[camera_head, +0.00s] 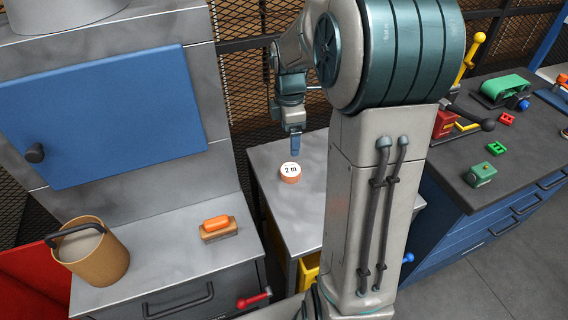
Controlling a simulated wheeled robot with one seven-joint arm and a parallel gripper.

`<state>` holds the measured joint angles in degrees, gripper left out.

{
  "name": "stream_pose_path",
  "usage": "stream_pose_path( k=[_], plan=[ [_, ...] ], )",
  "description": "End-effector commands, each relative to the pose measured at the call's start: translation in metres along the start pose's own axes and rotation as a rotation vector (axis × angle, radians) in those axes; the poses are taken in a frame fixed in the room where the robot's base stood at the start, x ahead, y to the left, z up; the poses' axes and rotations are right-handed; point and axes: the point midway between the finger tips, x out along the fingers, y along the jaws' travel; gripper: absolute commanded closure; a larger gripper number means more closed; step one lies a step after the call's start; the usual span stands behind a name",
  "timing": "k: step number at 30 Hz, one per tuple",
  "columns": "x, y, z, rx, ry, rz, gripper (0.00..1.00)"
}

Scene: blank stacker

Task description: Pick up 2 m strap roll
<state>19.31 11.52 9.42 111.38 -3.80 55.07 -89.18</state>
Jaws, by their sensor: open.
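The 2 m strap roll (290,173) is a small orange disc with a white top marked "2 m". It lies flat on the grey table in the middle (268,159). My gripper (295,152) points down just above the far side of the roll, near its top edge in the picture. The gripper is open with nothing seen in it; its fingers look like one narrow blue shape from this side. The gap between the fingers and the roll is hard to judge.
My arm hides the table's right part. On the left counter (150,262) stand a tan bucket (92,262) and an orange-topped brush (217,228). A dark workbench (470,178) on the right holds green and red tools. A mesh fence (247,75) stands behind.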

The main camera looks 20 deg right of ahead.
Motion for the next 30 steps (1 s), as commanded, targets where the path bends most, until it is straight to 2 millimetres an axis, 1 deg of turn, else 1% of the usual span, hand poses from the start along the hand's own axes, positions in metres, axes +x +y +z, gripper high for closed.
stream_pose_path(
  k=[1,3,6,9,11,14,18,21,24,30],
  plan=[
    [0.011,0.009,0.005,-0.055,0.006,-0.013,0.15],
    [0.02,0.019,0.01,-0.134,0.014,-0.021,0.15],
    [0.029,0.028,0.015,-0.213,0.022,-0.03,0.15],
    [0.036,0.032,0.018,-0.257,0.027,-0.035,0.15],
    [0.042,0.033,0.018,-0.269,0.029,-0.038,0.15],
    [0.057,0.032,0.018,-0.275,0.029,-0.04,0.15],
    [0.086,0.031,0.017,-0.274,0.029,-0.041,0.15],
    [0.104,0.03,0.016,-0.273,0.029,-0.04,0.15],
    [0.115,0.03,0.016,-0.272,0.028,-0.037,0.15],
    [0.127,0.03,0.014,-0.272,0.029,-0.038,0.15]
  ],
)
